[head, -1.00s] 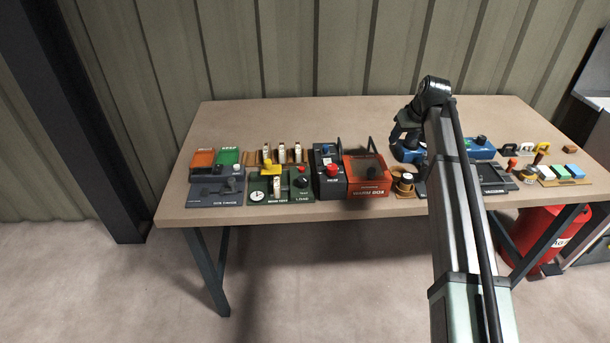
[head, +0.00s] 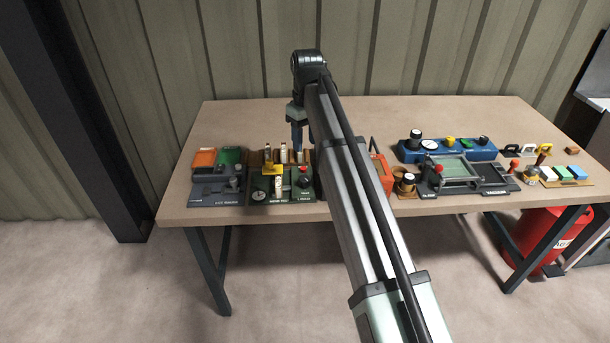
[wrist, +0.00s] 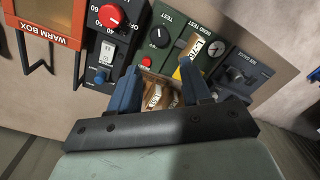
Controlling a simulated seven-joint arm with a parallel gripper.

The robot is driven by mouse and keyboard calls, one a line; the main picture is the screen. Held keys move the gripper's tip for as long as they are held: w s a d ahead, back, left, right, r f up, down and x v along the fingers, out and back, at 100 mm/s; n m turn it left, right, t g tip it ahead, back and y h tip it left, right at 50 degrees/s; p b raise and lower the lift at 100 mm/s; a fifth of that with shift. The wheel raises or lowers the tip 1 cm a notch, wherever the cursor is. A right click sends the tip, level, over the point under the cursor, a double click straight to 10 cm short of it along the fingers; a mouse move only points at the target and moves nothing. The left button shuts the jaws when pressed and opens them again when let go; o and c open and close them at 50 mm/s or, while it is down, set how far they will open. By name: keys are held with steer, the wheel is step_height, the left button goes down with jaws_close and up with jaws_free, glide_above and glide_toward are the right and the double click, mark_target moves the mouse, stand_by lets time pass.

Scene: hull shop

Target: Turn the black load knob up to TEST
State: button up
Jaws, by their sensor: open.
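The black load knob (head: 303,182) sits on the right part of the green bend test panel (head: 282,198), partly beside my arm. In the wrist view the knob (wrist: 160,37) shows a pale mark, with the word TEST printed near it on the green panel. My gripper (head: 297,150) hangs over the back of that panel, above the wooden rack. In the wrist view its blue fingers (wrist: 160,68) are spread apart with nothing gripped. The knob lies beyond the fingertips, apart from them. Its exact setting is too small to read.
A wooden rack (head: 284,153) with upright pale pieces stands behind the panel. A yellow part (head: 272,169) and a standing labelled strip (wrist: 201,46) are close by. A dark box with a red knob (wrist: 109,15) and the red warm box (wrist: 50,16) adjoin.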

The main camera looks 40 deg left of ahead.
mark_target(305, 178)
step_height(305, 178, down, 13)
steer(key=shift+s+f, duration=0.1)
steer(key=shift+s, duration=0.05)
stand_by(0.4)
steer(key=c, duration=0.8)
steer(key=shift+o, duration=0.2)
stand_by(0.8)
steer(key=o, duration=0.8)
steer(key=shift+c, duration=0.2)
steer(key=shift+r, duration=0.2)
step_height(305, 178, up, 14)
steer(key=shift+w+f, duration=0.2)
steer(key=shift+f, duration=0.05)
